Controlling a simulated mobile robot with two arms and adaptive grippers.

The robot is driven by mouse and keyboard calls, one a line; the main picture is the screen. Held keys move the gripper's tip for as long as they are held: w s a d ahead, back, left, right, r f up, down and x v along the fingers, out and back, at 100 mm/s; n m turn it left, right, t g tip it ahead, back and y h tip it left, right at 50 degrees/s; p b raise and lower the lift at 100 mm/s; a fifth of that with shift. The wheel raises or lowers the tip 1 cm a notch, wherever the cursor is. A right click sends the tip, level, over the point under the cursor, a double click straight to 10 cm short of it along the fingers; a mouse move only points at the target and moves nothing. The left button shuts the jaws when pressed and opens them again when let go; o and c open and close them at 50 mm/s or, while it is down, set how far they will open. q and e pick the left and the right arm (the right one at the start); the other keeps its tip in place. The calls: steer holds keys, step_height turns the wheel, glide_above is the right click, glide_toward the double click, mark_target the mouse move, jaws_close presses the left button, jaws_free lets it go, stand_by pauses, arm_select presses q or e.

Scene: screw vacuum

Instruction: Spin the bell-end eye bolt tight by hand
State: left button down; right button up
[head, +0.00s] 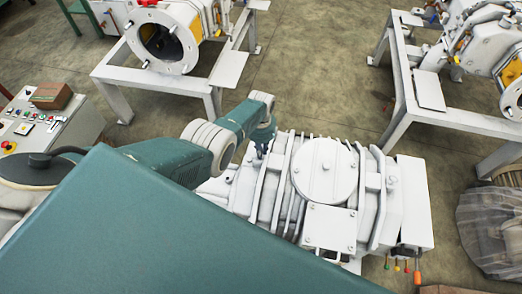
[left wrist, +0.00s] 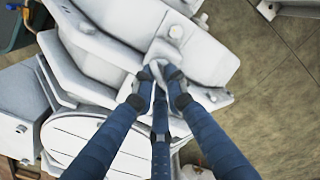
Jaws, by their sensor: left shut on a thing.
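The white screw vacuum pump (head: 325,172) lies ribbed and horizontal in the middle right of the head view. My left gripper (head: 262,148) reaches down to its left end part from above. In the left wrist view, the dark blue fingers of my left gripper (left wrist: 160,75) are closed around the base of a pale eye bolt (left wrist: 164,50) on the white casing. The fingers hide part of the bolt, so I cannot tell how deep its thread sits. In the head view the bolt is too small and covered to make out. My right gripper is not in view.
A control box (head: 38,125) with buttons stands at the left. Another machine on a white frame (head: 207,88) is at the back, and a further one stands on a frame (head: 440,115) at the right. A wrapped load (head: 490,225) sits at the right edge. Bare floor (head: 310,70) lies between.

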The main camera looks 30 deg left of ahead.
arm_select(q)
steer(key=shift+w+r, duration=0.1)
steer(key=shift+r, duration=0.05)
stand_by(0.3)
steer(key=c, duration=1.8)
jaws_free()
steer(key=shift+o, duration=0.3)
step_height(320, 180, up, 12)
